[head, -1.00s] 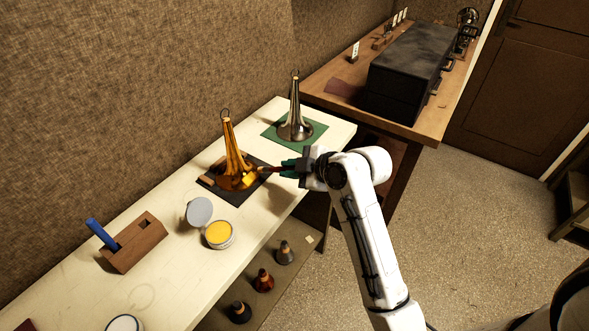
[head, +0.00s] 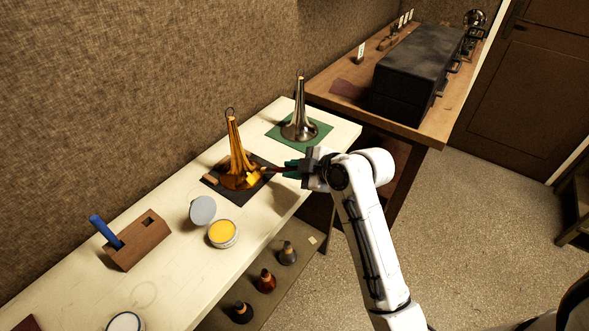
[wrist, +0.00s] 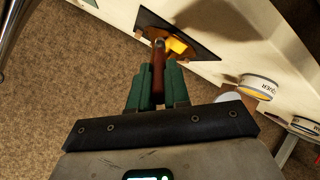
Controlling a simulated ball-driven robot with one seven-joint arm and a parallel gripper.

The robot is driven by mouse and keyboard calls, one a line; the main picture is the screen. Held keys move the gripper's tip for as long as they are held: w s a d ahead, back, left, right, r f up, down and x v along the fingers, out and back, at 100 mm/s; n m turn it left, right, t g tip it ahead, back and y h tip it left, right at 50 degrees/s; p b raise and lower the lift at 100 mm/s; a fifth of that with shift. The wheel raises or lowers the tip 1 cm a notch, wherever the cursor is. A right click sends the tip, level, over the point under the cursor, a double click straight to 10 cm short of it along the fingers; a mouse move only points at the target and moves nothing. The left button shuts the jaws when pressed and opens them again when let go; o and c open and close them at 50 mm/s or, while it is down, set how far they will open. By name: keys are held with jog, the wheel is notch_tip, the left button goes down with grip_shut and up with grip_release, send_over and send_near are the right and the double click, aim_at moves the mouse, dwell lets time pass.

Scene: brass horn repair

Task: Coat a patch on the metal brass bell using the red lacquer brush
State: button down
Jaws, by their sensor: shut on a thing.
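The golden brass bell (head: 236,160) stands upright, flare down, on a dark mat (head: 233,201) on the pale bench. My gripper (head: 287,169) is to the right of the bell, its green fingers shut on the red handle of the lacquer brush (head: 272,171). An open tin of yellow lacquer (head: 222,234) sits nearer on the bench.
A silver bell (head: 299,127) stands on a green mat behind. A grey lid (head: 203,210) leans by the tin. A wooden block (head: 141,243) holds a blue-handled tool (head: 104,231). A black case (head: 410,80) sits on the far table.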

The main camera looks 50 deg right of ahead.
jog(key=shift+w+f+b, duration=0.4)
jog(key=shift+w+f, duration=0.05)
jog(key=shift+f, duration=0.1)
jog(key=shift+a, duration=0.15)
jog(key=shift+s+a+p, duration=0.15)
jog(key=shift+a+p, duration=0.35)
jog(key=shift+a, duration=1.5)
jog(key=shift+d+r, duration=0.2)
jog(key=shift+d, duration=1.95)
jog(key=s+r+p, duration=0.4)
jog(key=p, duration=0.1)
jog(key=shift+r, duration=0.35)
